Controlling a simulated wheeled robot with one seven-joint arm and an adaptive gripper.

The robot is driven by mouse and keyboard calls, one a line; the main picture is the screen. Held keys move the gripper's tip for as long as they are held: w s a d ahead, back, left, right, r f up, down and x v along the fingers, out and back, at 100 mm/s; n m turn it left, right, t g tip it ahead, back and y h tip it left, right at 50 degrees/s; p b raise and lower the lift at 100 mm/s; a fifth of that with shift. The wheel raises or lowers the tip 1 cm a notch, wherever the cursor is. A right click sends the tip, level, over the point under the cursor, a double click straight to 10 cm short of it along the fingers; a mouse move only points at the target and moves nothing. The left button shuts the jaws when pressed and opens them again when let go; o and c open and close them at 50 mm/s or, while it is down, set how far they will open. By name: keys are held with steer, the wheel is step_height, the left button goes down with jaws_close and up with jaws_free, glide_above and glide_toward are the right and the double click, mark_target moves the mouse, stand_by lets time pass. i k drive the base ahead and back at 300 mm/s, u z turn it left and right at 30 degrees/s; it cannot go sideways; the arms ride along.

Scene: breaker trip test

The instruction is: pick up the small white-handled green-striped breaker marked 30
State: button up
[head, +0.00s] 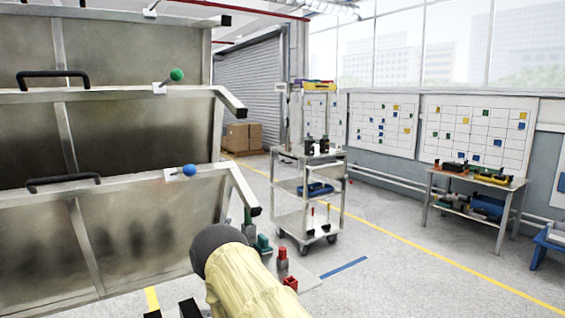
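I cannot make out the white-handled green-striped breaker marked 30 in the head view. Several small red and green parts stand on a pale surface at the lower middle, partly behind my cream arm. Among them are a red-topped grey part (282,261), a red part (290,283) and a green part (263,243). No markings are readable on them. Dark blocks (190,308) show at the bottom edge, cut off by the frame. My gripper does not show, so its position relative to these parts is hidden.
Large metal panels (150,235) with black handles fill the left side. A wheeled metal cart (310,185) stands in the middle, with a loaded side table (500,183) at the right. Whiteboards (475,132) line the wall. Floor between cart and table is clear.

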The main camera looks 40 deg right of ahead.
mark_target(309, 150)
steer(key=k, duration=0.5)
steer(key=z, duration=1.85)
steer(key=i, duration=3)
steer(key=u, duration=0.75)
steer(key=i, duration=1.75)
